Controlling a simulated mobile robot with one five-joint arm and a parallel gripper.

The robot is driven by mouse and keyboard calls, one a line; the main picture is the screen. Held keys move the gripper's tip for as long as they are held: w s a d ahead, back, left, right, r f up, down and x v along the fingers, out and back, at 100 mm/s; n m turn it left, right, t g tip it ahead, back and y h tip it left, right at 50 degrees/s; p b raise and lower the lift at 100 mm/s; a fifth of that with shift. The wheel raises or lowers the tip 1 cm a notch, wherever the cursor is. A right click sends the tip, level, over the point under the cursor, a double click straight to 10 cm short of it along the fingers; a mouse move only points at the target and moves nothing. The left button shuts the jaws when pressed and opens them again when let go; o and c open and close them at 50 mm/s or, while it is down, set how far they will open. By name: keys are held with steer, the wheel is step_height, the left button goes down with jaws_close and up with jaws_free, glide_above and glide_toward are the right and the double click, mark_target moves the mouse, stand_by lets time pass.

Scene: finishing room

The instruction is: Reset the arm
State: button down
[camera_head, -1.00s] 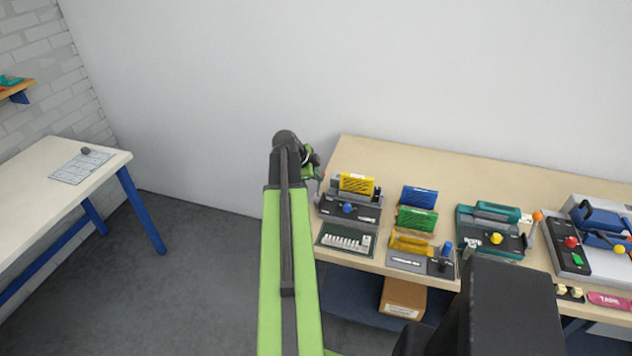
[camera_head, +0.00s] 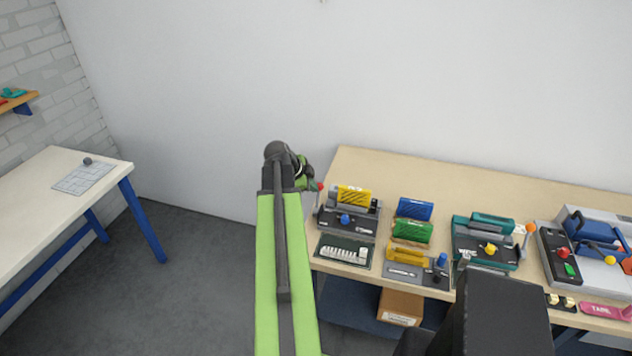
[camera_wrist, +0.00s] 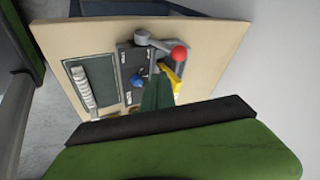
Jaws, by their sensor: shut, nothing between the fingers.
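My arm reaches forward from the bottom of the head view, with its far joint at the left end of the workbench (camera_head: 480,178). My gripper (camera_head: 306,181) is partly hidden behind that joint, beside the bench's left edge. In the wrist view, my gripper (camera_wrist: 157,97) shows as a dark green tapered tip, shut and empty. It appears in front of a grey device (camera_wrist: 127,62) with a blue knob and a red-balled lever (camera_wrist: 179,53). I cannot tell whether the tip touches it.
The bench holds yellow, blue and green blocks (camera_head: 411,232), a teal device (camera_head: 485,240) and a blue-and-grey machine (camera_head: 590,245). A cardboard box (camera_head: 400,307) sits on the lower shelf. A white table (camera_head: 45,200) stands left; the floor between is clear.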

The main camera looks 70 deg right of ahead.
steer(key=p+v, duration=0.4)
steer(key=v, duration=0.2)
steer(key=shift+d+r, duration=0.2)
steer(key=shift+r, duration=0.15)
steer(key=shift+w, duration=0.1)
